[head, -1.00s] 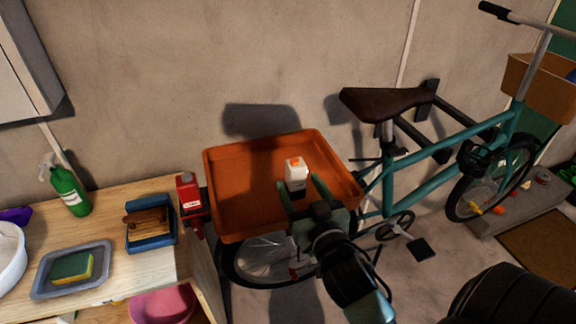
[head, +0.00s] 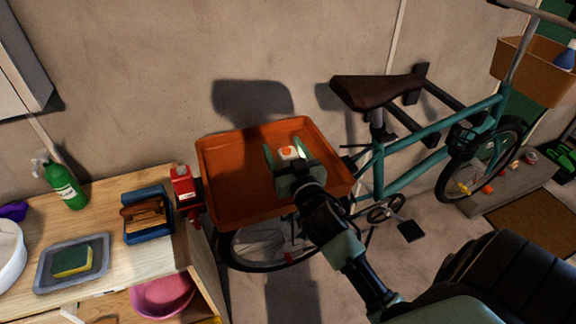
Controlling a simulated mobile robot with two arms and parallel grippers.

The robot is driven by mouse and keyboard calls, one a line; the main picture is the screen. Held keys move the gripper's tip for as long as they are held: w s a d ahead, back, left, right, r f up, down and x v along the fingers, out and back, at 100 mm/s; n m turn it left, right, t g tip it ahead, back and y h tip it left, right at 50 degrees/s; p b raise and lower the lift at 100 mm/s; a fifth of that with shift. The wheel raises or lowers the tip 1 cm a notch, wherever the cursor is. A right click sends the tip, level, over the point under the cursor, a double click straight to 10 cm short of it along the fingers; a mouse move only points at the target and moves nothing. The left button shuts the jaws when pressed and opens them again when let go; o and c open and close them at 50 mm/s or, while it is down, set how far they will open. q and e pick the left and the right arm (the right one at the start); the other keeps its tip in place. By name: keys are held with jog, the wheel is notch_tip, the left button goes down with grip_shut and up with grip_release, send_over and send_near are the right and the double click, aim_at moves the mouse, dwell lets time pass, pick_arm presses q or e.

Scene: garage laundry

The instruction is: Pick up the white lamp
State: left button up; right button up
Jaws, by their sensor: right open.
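A small white object with an orange top, which I take to be the white lamp (head: 289,152), is in the orange tray (head: 228,205). My right gripper (head: 286,150) reaches over the tray's front edge. Its two green fingers are open, one on each side of the white object in the picture. The gripper hides the lower part of the object. I cannot tell whether the fingers touch it. My left gripper is not in view.
A red bottle (head: 183,186) stands just left of the tray. A wooden bench (head: 105,213) at left holds a green spray bottle (head: 65,184), a blue box (head: 148,228) and a sponge on a grey tray (head: 42,272). A teal bicycle (head: 405,158) stands at right.

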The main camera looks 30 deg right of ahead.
grip_shut()
jog(key=shift+r, duration=0.1)
